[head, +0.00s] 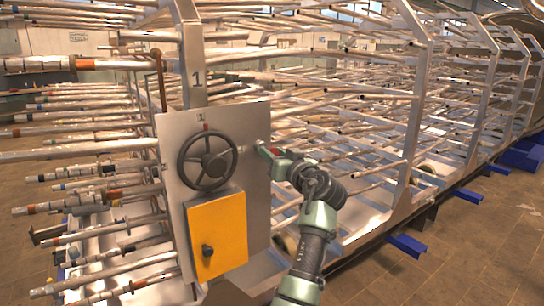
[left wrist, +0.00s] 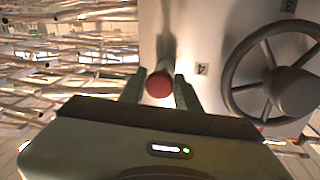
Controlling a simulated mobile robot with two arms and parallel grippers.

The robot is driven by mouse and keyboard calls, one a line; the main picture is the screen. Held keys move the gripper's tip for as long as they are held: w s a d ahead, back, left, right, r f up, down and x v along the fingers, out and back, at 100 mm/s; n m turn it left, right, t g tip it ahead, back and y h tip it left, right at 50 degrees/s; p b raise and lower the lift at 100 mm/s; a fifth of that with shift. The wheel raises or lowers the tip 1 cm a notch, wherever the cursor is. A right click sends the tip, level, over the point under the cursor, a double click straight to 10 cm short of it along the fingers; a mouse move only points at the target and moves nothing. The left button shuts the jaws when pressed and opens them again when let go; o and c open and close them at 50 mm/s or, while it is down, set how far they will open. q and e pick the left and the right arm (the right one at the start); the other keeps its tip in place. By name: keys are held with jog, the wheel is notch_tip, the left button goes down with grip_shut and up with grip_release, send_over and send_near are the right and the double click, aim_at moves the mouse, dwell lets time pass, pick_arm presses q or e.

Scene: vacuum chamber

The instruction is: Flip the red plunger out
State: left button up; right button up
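The red plunger (left wrist: 159,84) shows its round red end between the two green fingers of my left gripper (left wrist: 160,88) in the left wrist view. The fingers stand on either side of it and look apart, with narrow gaps. In the head view my left gripper (head: 268,150) is at the right edge of the grey panel (head: 172,133), and a bit of red (head: 275,151) shows at its fingers. The plunger's shaft is mostly hidden. My right gripper is not in view.
A dark handwheel (head: 207,160) is on the panel left of my gripper; it also shows in the left wrist view (left wrist: 236,88). A yellow box (head: 217,237) with a black knob sits below it. Racks of metal tubes (head: 350,105) stand behind and to the right.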

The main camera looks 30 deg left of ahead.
pick_arm(q)
jog(key=shift+o, duration=1.1)
jog(key=shift+d, duration=0.2)
jog(key=shift+d, duration=0.1)
jog(key=b+v, duration=0.3)
jog(key=v, duration=0.4)
jog(key=shift+s+d, duration=0.15)
jog(key=shift+d, duration=0.15)
